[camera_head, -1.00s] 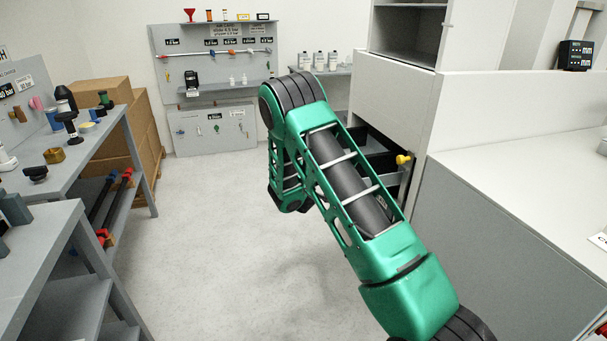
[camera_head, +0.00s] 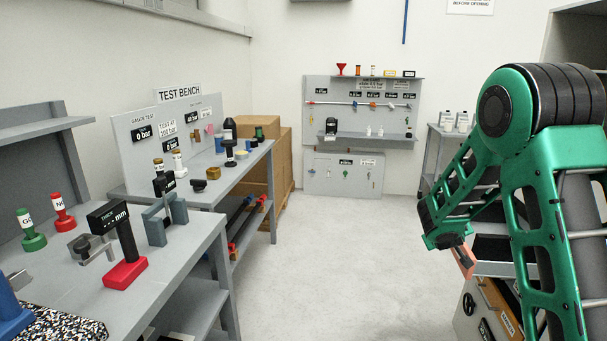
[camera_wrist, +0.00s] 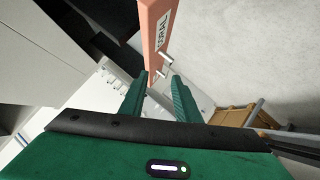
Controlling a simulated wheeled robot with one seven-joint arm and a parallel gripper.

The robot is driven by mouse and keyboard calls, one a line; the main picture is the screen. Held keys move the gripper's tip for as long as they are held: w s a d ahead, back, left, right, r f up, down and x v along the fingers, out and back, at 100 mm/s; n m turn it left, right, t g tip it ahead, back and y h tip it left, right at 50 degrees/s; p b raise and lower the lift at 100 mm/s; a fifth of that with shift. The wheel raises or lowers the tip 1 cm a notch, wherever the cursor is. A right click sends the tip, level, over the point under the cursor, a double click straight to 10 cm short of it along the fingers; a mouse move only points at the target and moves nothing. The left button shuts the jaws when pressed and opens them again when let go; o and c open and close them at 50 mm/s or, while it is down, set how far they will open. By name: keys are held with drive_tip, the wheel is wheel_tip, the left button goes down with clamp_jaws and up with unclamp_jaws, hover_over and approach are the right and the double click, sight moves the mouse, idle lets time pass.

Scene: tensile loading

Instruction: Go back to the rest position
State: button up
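My green arm fills the right side of the head view, bent at the elbow, with its lower part hanging down towards an open drawer (camera_head: 505,269). My gripper (camera_wrist: 158,80) shows in the wrist view with its two green fingers apart and nothing between them. A salmon-coloured front panel (camera_wrist: 157,32) with a partly readable label lies just beyond the fingertips. Two short silver posts (camera_wrist: 164,65) stick out from it near the fingertips; I cannot tell whether they touch. In the head view the fingertips are too small and partly hidden to judge.
A grey bench (camera_head: 190,240) with gauges and a red-based thickness meter (camera_head: 124,272) stands at the left. The test bench (camera_head: 215,172) and cardboard boxes (camera_head: 284,165) are behind it. A pegboard (camera_head: 350,90) stands at the back wall. The middle floor (camera_head: 350,250) is clear.

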drive_tip(key=s+a+r+g+y, duration=0.25)
drive_tip(key=s+a, duration=0.25)
drive_tip(key=s, duration=0.6)
drive_tip(key=s+a+r+m+g+y, duration=0.15)
drive_tip(key=s+a+r, duration=0.35)
drive_tip(key=s, duration=0.5)
drive_tip(key=s+a+r+g+y, duration=0.1)
drive_tip(key=s+a+r+y, duration=0.1)
drive_tip(key=s+a, duration=0.65)
drive_tip(key=s+d+f+m+g, duration=0.1)
drive_tip(key=s+d+m+g, duration=0.1)
drive_tip(key=s+d, duration=0.4)
drive_tip(key=s+d+f+m+g, duration=0.1)
drive_tip(key=s+d+m+g, duration=0.2)
drive_tip(key=s+d, duration=0.4)
drive_tip(key=s+m, duration=0.1)
drive_tip(key=s, duration=0.6)
drive_tip(key=shift+s+d+y, duration=0.3)
drive_tip(key=shift+y, duration=0.1)
drive_tip(key=shift+w+f, duration=0.2)
drive_tip(key=shift+w, duration=0.45)
